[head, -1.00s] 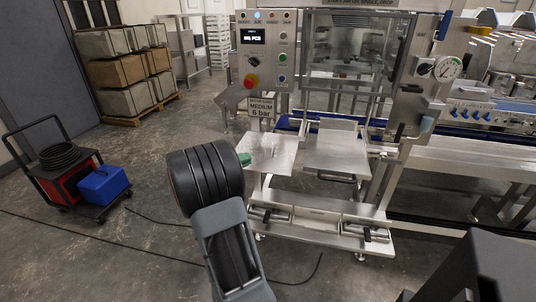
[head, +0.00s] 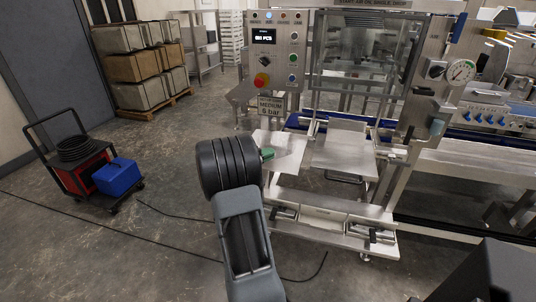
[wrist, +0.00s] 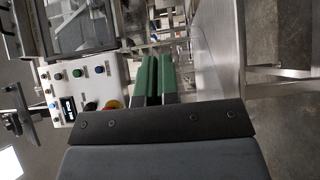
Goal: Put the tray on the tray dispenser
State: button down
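My gripper (head: 267,153) reaches away from me in front of the steel machine, seen from behind. In the head view only a small green fingertip part shows past my black wrist. In the wrist view its two green fingers (wrist: 157,80) lie close side by side with a dark strip between them, and no tray shows at them. I cannot tell a tray or the tray dispenser for certain in either view. The steel machine (head: 278,102) has two flat plates at its front, a left plate (head: 290,148) behind my gripper and a right plate (head: 342,150).
The machine's control panel (wrist: 85,88) shows left of the fingers in the wrist view. A lower steel shelf (head: 330,228) juts toward me. A cart with a blue box (head: 118,177) stands left, and stacked crates (head: 135,65) behind. A cable crosses the open floor (head: 130,250).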

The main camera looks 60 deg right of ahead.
jog(key=shift+f, duration=0.2)
jog(key=c, duration=1.4)
grip_release()
jog(key=shift+w+a, duration=0.1)
jog(key=shift+o, duration=0.2)
jog(key=shift+r, duration=0.1)
jog(key=shift+r, duration=0.1)
jog(key=v, duration=1.2)
jog(key=s+a+f+n+t+y, duration=0.1)
jog(key=a+y, duration=0.4)
jog(key=a, duration=0.5)
jog(key=s+a+f+n+t+y, duration=0.1)
jog(key=s+a+t+y, duration=0.3)
jog(key=a, duration=0.6)
jog(key=s+a+f+n+t+y, duration=0.1)
jog(key=a+t+y, duration=0.4)
jog(key=a, duration=0.6)
jog(key=shift+s+n+t+y, duration=0.3)
jog(key=shift+s+n+y, duration=0.6)
jog(key=shift+s+y, duration=0.3)
notch_tip(320, 180, up, 18)
jog(key=p, duration=1.6)
jog(key=shift+w+t, duration=0.35)
jog(key=shift+t, duration=0.05)
